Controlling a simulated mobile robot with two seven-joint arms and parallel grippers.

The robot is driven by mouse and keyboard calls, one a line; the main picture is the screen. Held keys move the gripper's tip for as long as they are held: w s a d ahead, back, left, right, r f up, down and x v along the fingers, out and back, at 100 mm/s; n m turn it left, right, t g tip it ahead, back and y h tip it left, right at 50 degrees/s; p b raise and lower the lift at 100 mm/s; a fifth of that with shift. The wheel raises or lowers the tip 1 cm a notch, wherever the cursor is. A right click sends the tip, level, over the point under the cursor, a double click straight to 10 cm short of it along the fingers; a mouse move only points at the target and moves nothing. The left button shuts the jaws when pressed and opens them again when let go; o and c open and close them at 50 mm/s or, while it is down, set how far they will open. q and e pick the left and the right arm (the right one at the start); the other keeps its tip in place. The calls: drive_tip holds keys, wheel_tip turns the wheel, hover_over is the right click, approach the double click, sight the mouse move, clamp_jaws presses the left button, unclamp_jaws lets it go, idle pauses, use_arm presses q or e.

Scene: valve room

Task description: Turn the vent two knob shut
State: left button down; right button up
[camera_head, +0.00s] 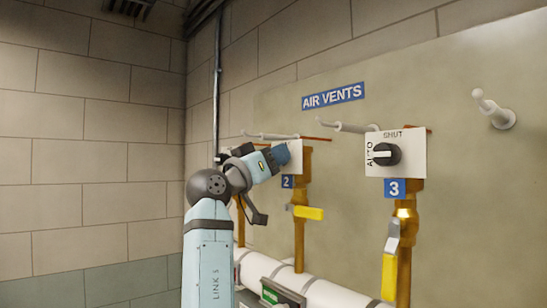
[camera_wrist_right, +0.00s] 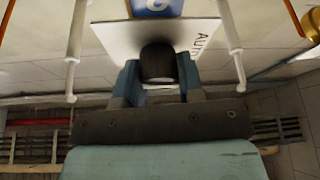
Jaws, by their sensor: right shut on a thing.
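The vent two plate (camera_head: 295,151) is white and sits above the blue "2" label (camera_head: 287,181) on the wall panel. My right gripper (camera_head: 279,155) is in front of this plate and hides its knob in the head view. In the right wrist view, the dark round knob (camera_wrist_right: 157,62) sits between the two blue fingers of my right gripper (camera_wrist_right: 158,78), which is shut on it. Part of the word "AUTO" shows on the white plate (camera_wrist_right: 110,42) to the right of the knob. The knob's pointer is hidden, so its setting cannot be told. My left gripper is not in view.
The vent three plate (camera_head: 410,153) with a black knob (camera_head: 386,154) is to the right. White pegs (camera_head: 493,108) stick out of the panel. Yellow-handled valves (camera_head: 308,212) on brass pipes are below, above a white pipe (camera_head: 335,293). The left brick wall is bare.

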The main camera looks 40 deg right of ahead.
drive_tip(key=shift+f+m+b, duration=0.15)
drive_tip(key=shift+m+b, duration=0.35)
drive_tip(key=shift+b, duration=0.25)
drive_tip(key=m+g+b, duration=0.1)
drive_tip(key=m+b, duration=0.1)
drive_tip(key=m+g+b, duration=0.2)
drive_tip(key=m+b, duration=0.1)
drive_tip(key=shift+f+m+g, duration=0.1)
drive_tip(key=shift+m+g, duration=0.2)
drive_tip(key=m+g+b, duration=0.2)
drive_tip(key=m, duration=0.2)
drive_tip(key=shift+s, duration=0.1)
drive_tip(key=m+g, duration=0.1)
drive_tip(key=m+y+b, duration=0.1)
drive_tip(key=m, duration=0.1)
drive_tip(key=shift+r+m+g, duration=0.2)
drive_tip(key=shift+m+g, duration=0.1)
drive_tip(key=shift+g, duration=0.1)
drive_tip(key=m+g+y, duration=0.1)
drive_tip(key=m, duration=0.2)
drive_tip(key=shift+b, duration=0.35)
drive_tip(key=m+y, duration=0.1)
drive_tip(key=m, duration=0.2)
drive_tip(key=shift+g, duration=0.4)
drive_tip(key=shift+m+y, duration=0.7)
drive_tip(key=shift+m, duration=1)
